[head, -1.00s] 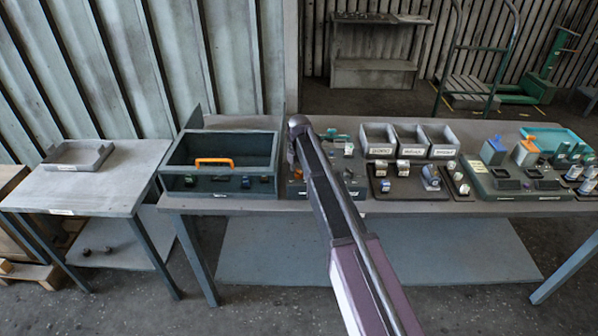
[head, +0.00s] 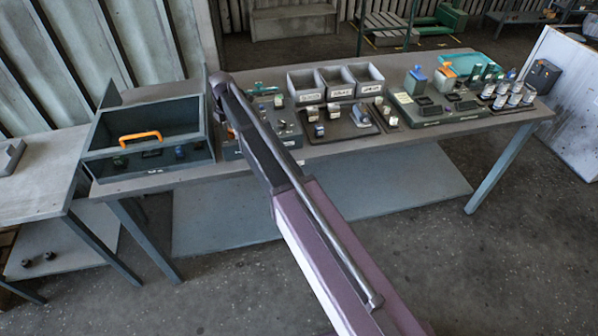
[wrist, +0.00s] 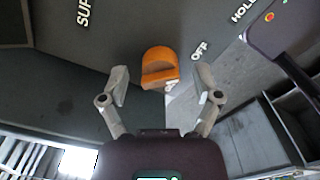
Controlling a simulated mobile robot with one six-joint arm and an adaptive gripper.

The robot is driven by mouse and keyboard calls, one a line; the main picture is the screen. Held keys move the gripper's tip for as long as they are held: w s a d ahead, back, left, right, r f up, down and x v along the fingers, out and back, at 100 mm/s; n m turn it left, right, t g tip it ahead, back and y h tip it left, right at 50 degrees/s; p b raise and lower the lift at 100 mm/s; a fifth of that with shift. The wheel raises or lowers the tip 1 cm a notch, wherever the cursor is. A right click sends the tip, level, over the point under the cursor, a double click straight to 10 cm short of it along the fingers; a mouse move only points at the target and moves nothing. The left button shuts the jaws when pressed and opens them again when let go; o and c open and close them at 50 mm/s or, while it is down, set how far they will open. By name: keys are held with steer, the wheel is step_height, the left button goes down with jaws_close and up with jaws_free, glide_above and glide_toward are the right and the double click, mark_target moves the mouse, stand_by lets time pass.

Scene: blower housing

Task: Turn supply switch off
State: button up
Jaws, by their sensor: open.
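The supply switch shows as an orange knob (wrist: 160,68) on a dark panel in the wrist view. White lettering beginning "SUP" lies to its upper left, and the word "OFF" lies to its right. My gripper (wrist: 161,88) is open, with one finger on each side of the knob's lower edge. The fingers appear apart from the knob, and I cannot tell the depth gap. In the head view my arm hides the gripper and the switch.
In the head view a dark box with an orange handle (head: 140,137) stands at the table's left. Three labelled grey bins (head: 336,82) and several small parts sit along the table (head: 200,180). A separate small table (head: 40,180) stands at left. Floor is clear in front.

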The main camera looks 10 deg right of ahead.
steer(key=m, duration=1.4)
steer(key=shift+m, duration=0.4)
steer(key=shift+r+p, duration=0.35)
step_height(320, 180, up, 14)
steer(key=f+p, duration=0.1)
steer(key=p, duration=1.3)
steer(key=s+d+f+m+b, duration=0.4)
steer(key=s+d, duration=0.5)
steer(key=s, duration=0.4)
steer(key=s+d+f+m+b, duration=0.4)
steer(key=s+d+f+b, duration=0.3)
steer(key=s, duration=0.7)
steer(key=shift+d+b, duration=0.55)
steer(key=shift+d, duration=0.3)
